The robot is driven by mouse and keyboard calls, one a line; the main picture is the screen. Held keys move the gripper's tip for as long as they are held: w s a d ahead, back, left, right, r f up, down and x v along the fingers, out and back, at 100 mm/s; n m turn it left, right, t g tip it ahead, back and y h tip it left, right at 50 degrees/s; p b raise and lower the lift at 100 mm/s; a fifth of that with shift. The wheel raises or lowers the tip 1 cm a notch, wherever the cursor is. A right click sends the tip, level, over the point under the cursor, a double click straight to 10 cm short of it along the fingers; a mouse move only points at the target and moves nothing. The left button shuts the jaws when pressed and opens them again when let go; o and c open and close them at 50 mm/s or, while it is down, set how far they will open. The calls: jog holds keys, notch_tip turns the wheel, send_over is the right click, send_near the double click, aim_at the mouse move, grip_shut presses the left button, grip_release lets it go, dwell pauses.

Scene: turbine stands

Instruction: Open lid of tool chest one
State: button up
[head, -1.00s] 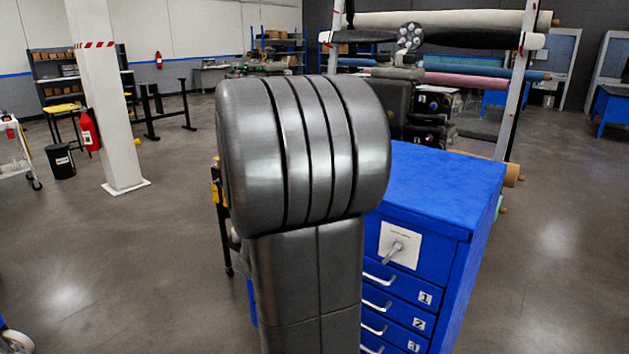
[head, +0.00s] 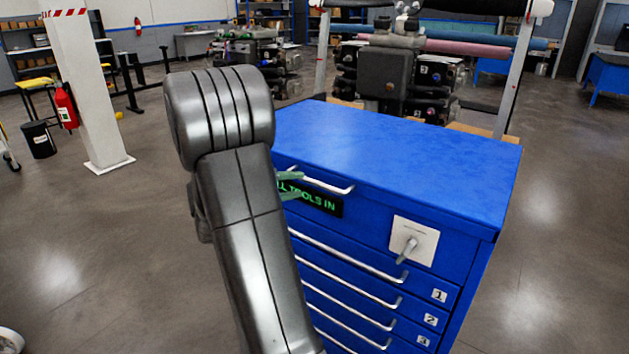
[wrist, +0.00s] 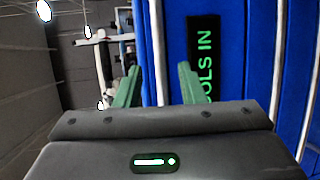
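The blue tool chest (head: 400,150) stands in front of me in the head view, its lid (head: 400,165) lying shut. A silver lid handle (head: 328,185) runs along the front near the top, above a dark sign with green letters ending "TOOLS IN" (head: 318,200). My gripper (head: 296,184) is at the handle's left end, partly hidden behind my arm. In the wrist view its green fingers (wrist: 157,82) are apart, with the silver handle bar (wrist: 157,45) running between them. No clear contact shows.
A white plate with a grey turn handle (head: 411,243) sticks out on the chest's front right. Several drawers with long silver pulls (head: 345,255) lie below. A rack with rolls and machinery (head: 400,75) stands behind the chest. Open floor (head: 90,260) lies to the left.

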aim_at(311, 183)
jog(key=x, duration=0.6)
jog(key=shift+w+d+f+p, duration=0.15)
jog(key=shift+d+p, duration=0.1)
jog(key=shift+p, duration=0.15)
grip_shut()
